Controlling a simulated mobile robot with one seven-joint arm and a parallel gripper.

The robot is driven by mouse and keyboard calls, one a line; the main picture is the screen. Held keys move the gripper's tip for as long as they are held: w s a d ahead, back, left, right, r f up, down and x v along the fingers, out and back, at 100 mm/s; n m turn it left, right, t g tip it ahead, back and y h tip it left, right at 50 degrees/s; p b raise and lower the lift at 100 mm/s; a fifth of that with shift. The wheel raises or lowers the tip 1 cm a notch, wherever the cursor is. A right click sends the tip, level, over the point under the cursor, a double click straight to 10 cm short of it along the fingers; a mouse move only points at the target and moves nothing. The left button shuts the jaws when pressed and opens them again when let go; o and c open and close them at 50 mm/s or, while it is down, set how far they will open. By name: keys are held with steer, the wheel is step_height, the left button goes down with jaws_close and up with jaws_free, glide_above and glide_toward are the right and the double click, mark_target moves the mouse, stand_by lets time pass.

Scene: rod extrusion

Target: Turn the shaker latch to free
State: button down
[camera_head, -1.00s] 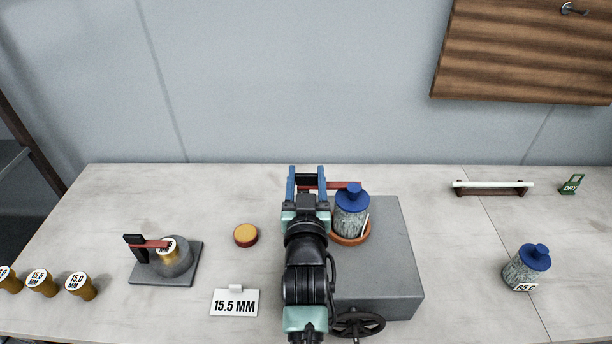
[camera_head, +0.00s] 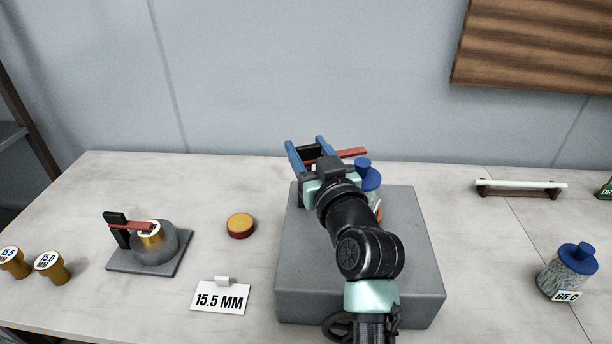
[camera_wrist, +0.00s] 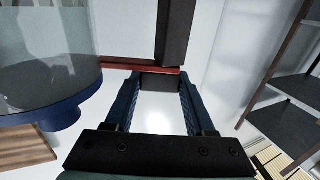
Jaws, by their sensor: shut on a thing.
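The shaker (camera_head: 415,255) is a grey box on the bench. A blue-lidded jar (camera_head: 371,182) stands on it, mostly hidden behind my arm, with only a sliver of its terracotta holder showing. The latch is a red bar (camera_head: 352,153) with a black handle (camera_head: 308,153), crossing behind the jar. My gripper (camera_head: 305,146) has its blue fingers on either side of the black handle and is shut on it. In the wrist view the fingers (camera_wrist: 160,80) flank the black end, with the red bar (camera_wrist: 120,64) beyond and the upside-down jar (camera_wrist: 45,75) at left.
A second clamp (camera_head: 150,250) with a red bar and brass plug stands left. A red-and-yellow puck (camera_head: 241,225), a 15.5 MM sign (camera_head: 220,297) and brass plugs (camera_head: 50,267) lie nearby. At right are a 65 C jar (camera_head: 568,270) and a rod on a rack (camera_head: 520,186).

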steer(key=shift+f+n+g+y+b, duration=0.1)
steer(key=shift+n+g+y+b, duration=0.3)
steer(key=shift+n+y+b, duration=1.25)
steer(key=shift+m+h+b, duration=0.35)
steer(key=shift+m+b, duration=0.15)
steer(key=shift+m, duration=0.25)
steer(key=shift+c, duration=1.2)
jaws_free()
steer(key=v, duration=1.3)
steer(key=shift+c, duration=0.2)
